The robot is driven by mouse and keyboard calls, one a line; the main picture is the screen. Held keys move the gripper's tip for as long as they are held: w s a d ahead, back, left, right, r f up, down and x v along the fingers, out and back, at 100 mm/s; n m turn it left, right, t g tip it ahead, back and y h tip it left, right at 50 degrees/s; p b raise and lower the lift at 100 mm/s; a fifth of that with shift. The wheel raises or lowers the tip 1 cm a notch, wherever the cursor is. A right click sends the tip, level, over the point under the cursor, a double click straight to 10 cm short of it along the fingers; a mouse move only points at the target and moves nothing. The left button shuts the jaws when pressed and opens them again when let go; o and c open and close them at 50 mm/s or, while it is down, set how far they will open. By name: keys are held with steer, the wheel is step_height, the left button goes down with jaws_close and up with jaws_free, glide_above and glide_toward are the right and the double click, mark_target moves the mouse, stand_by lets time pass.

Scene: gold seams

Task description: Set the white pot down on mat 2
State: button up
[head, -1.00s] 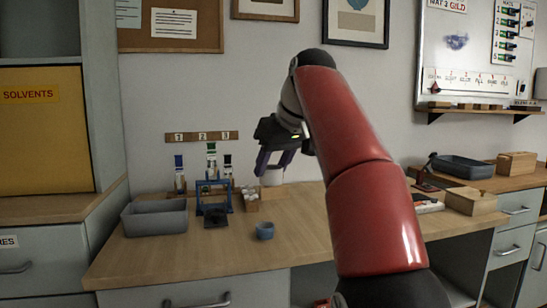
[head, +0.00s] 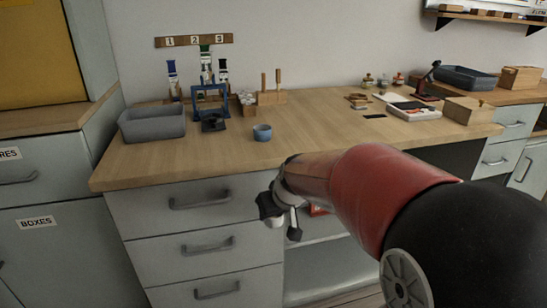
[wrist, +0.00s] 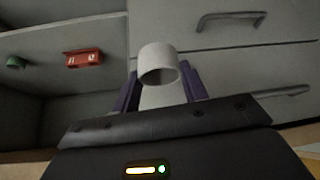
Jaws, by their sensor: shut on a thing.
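The white pot (wrist: 157,58) is a short pale cylinder, seen in the wrist view between the two purple fingers of my gripper (wrist: 160,72). My gripper is shut on it and holds it in the air before the grey drawer fronts. The pot's open end faces the wrist camera. In the head view my arm reaches down in front of the cabinet, below the worktop, and I cannot make out the pot there. I cannot identify mat 2 in these views.
The wooden worktop (head: 310,143) holds a grey bin (head: 152,123), a blue stand (head: 208,102), a small blue cup (head: 262,132) and a white tray (head: 413,111). The middle front is clear. Drawers (head: 205,202) and an open shelf with a red box (wrist: 83,58) lie below.

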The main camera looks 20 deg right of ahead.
steer(key=s+f+m, duration=0.1)
steer(key=f, duration=1.3)
steer(key=s+f+m+h, duration=0.1)
steer(key=s+f, duration=0.1)
steer(key=f, duration=1.1)
steer(key=shift+s+a+f, duration=0.15)
steer(key=shift+s+f, duration=0.1)
steer(key=shift+f, duration=0.15)
